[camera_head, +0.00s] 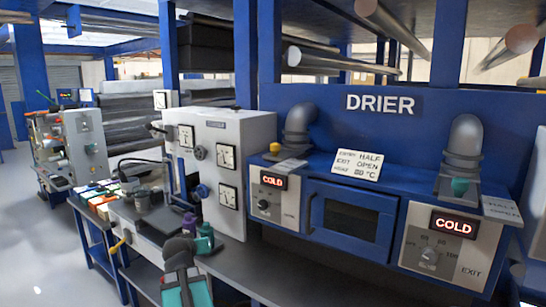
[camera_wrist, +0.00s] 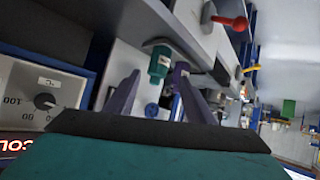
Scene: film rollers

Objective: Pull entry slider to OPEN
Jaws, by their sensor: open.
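The drier stands at the right in the head view. On its entry side, by the grey elbow duct (camera_head: 300,128), a small yellow knob (camera_head: 275,148) shows on the top, with a pale label plate (camera_head: 289,166) beside it. I cannot tell the entry slider's exact position. The slider does not show clearly there. The entry panel with its dial (camera_wrist: 45,101) is left of the fingers.
A teal bottle (camera_head: 205,240) and a purple one (camera_head: 190,224) stand on the bench near the drier's left end. The exit duct (camera_head: 463,150) has a teal knob (camera_head: 459,187) at its base. A white gauge cabinet (camera_head: 238,180) stands left of the drier.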

